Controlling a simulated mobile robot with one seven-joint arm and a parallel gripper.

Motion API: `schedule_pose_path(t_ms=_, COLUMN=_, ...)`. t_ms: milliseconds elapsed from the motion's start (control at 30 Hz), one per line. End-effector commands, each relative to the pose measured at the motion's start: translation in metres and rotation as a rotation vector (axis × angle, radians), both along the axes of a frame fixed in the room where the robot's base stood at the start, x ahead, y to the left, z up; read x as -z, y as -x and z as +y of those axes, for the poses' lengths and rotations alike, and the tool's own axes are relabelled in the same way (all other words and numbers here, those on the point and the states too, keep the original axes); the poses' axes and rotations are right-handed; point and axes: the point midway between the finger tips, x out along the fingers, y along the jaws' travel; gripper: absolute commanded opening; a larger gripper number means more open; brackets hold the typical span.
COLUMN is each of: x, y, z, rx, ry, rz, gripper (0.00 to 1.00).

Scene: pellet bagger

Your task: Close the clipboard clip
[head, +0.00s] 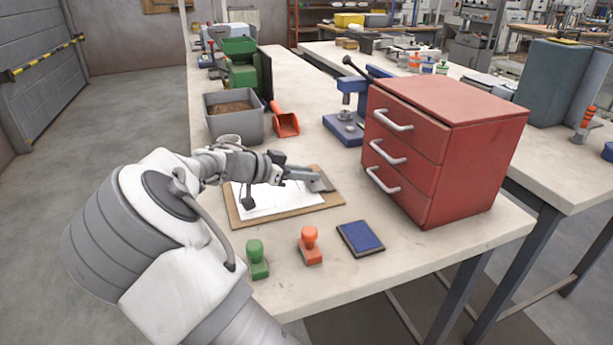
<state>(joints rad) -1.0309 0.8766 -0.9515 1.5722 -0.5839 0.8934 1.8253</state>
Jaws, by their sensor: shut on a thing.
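The clipboard (243,217) lies flat on the workbench, a brown board with white paper on it. Its grey metal clip (322,183) is at the board's right end. My gripper (309,174) reaches over the board from the left, with its fingers at the clip. It is shut on the clip, though the fingers and part of the clip overlap and the exact grip is hard to make out. I cannot tell the clip's angle clearly. My arm and gripper hide part of the paper and the board's far left side.
Green (257,260) and orange (309,246) stamps and a blue ink pad (360,238) stand in front of the clipboard. A red drawer cabinet (445,140) is close on the right. Behind are a grey pellet bin (234,125), an orange scoop (285,122) and a blue press (348,110).

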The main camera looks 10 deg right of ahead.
Motion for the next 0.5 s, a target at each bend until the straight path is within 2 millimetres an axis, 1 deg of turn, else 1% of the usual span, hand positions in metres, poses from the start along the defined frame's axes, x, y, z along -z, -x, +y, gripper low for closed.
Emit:
schedule_pose_path(t_ms=300, x=0.0003, y=-0.0002, z=-0.0002, rx=0.000, ry=0.001, rz=0.000, gripper=0.00)
schedule_pose_path(t_ms=333, x=0.0003, y=-0.0002, z=-0.0002, rx=0.000, ry=0.001, rz=0.000, gripper=0.30)
schedule_pose_path(t_ms=467, x=0.0004, y=-0.0001, z=-0.0002, rx=0.000, ry=0.001, rz=0.000, gripper=0.53)
schedule_pose_path(t_ms=500, x=0.0004, y=-0.0001, z=-0.0002, rx=0.000, ry=0.001, rz=0.000, gripper=0.56)
